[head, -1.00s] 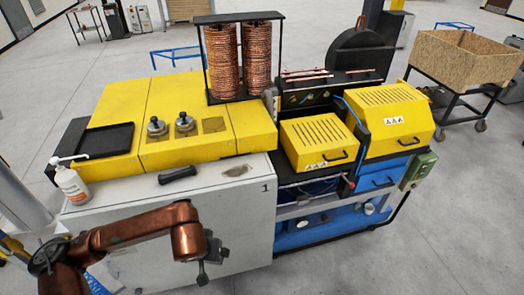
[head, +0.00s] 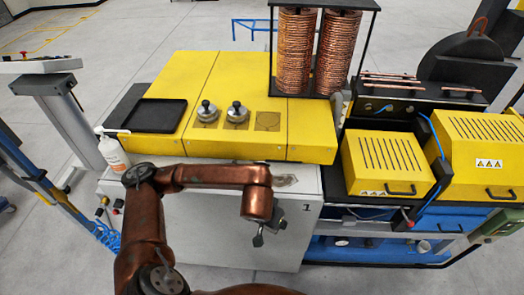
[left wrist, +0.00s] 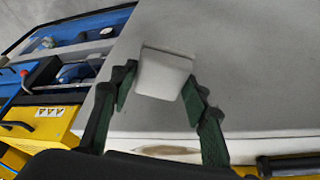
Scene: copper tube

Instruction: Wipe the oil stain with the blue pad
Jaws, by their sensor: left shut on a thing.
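The oil stain (head: 285,180) is a brownish patch on the light grey top in front of the yellow panels. It also shows in the left wrist view (left wrist: 168,150). My left gripper (head: 258,240) hangs in front of the grey cabinet's front face, a little nearer than the stain. In the left wrist view its green-lined fingers (left wrist: 160,97) are shut on a pad (left wrist: 165,70), which looks whitish grey here, not blue. The pad is apart from the stain in that view. In the head view the pad cannot be made out. My right gripper is not in view.
A white pump bottle (head: 115,155) stands left on the grey cabinet (head: 210,235). A black tray (head: 158,115) and two metal knobs (head: 222,112) are on the yellow top. A black handle (left wrist: 285,165) lies beside the stain. Copper coils (head: 315,50) stand behind.

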